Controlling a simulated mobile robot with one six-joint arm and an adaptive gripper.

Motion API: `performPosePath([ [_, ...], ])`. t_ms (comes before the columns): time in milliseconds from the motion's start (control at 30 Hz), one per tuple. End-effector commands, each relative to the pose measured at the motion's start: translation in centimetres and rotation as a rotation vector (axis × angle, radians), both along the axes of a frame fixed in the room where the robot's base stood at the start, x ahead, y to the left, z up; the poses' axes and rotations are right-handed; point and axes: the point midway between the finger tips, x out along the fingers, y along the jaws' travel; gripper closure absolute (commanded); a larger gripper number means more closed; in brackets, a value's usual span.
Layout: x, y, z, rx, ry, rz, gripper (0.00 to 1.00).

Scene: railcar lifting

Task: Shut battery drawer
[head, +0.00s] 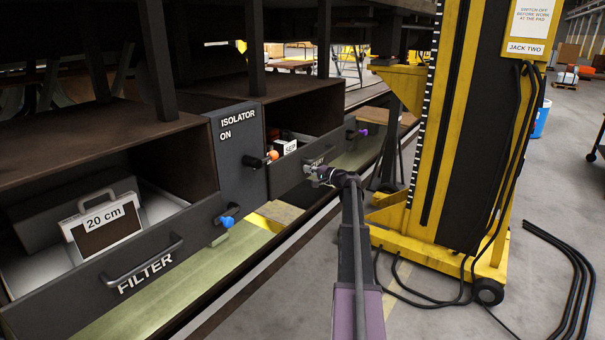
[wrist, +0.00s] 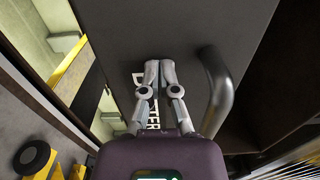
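The battery drawer (head: 287,173) is in the middle of the head view, right of the isolator panel. It stands pulled out, with a white-labelled block (head: 285,146) showing inside. My gripper (head: 318,174) is at its dark front. In the wrist view the drawer front (wrist: 135,28) fills much of the picture, and its lettering is partly hidden behind my fingers. My gripper (wrist: 159,66) has its fingers together and empty, tips against or very near the front. The drawer's bar handle (wrist: 219,90) is right of the fingers, not between them.
The filter drawer (head: 95,290) stands open at left, holding a 20 cm case (head: 103,226). A yellow jack (head: 465,130) stands close at right, with black cables on the floor.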

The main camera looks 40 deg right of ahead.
Motion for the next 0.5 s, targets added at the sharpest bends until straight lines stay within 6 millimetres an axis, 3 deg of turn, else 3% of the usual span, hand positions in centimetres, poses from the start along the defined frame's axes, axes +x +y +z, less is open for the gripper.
performPosePath([
  [500, -0.13, -0.81, 0.09, 0.002, -0.003, -0.009, 1.00],
])
